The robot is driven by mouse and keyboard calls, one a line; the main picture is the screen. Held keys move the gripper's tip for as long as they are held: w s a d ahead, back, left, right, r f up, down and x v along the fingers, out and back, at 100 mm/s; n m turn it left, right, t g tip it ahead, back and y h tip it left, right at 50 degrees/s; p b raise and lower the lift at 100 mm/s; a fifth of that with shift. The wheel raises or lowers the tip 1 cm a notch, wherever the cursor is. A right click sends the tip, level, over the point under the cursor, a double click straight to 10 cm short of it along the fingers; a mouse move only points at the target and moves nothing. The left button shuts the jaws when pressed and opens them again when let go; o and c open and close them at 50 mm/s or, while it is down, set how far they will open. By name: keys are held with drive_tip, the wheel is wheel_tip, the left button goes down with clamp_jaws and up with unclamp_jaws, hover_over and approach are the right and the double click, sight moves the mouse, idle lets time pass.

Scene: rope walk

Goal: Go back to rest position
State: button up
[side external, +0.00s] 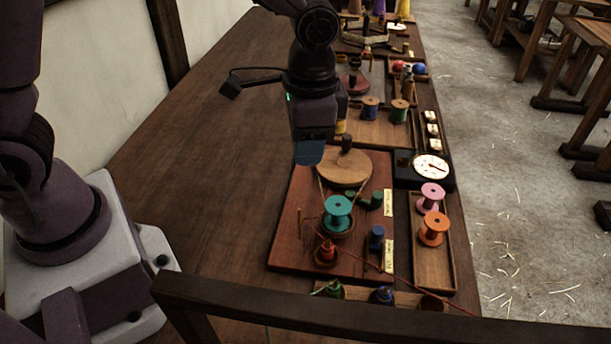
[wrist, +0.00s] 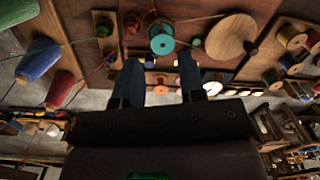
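My gripper (side external: 309,153) hangs above the table near the round wooden disc, its blue fingertips pointing down in the side view. In the wrist view my gripper (wrist: 159,58) shows two dark fingers standing apart, with nothing held between them. The round wooden disc (side external: 345,168) lies on the reddish-brown board (side external: 287,240). A teal spool (side external: 338,208) stands on that board, nearer the side camera, and also shows in the wrist view (wrist: 162,41). How high the fingertips are above the board is hard to tell.
Pink (side external: 431,194) and orange (side external: 434,229) spools stand in a tray at the right. A white dial (side external: 431,167) sits by the table's right edge. Blue and green spools stand beyond my gripper. A dark rail (side external: 330,316) crosses the front. The left table surface (side external: 200,170) is clear.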

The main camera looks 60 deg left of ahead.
drive_tip(key=s+a+r+n+t, duration=0.5)
drive_tip(key=s+a+r, duration=0.5)
drive_tip(key=s+r, duration=0.3)
drive_tip(key=shift+s+a+r+t+h, duration=0.15)
drive_tip(key=shift+s+r+t+h, duration=0.25)
drive_tip(key=shift+s, duration=0.25)
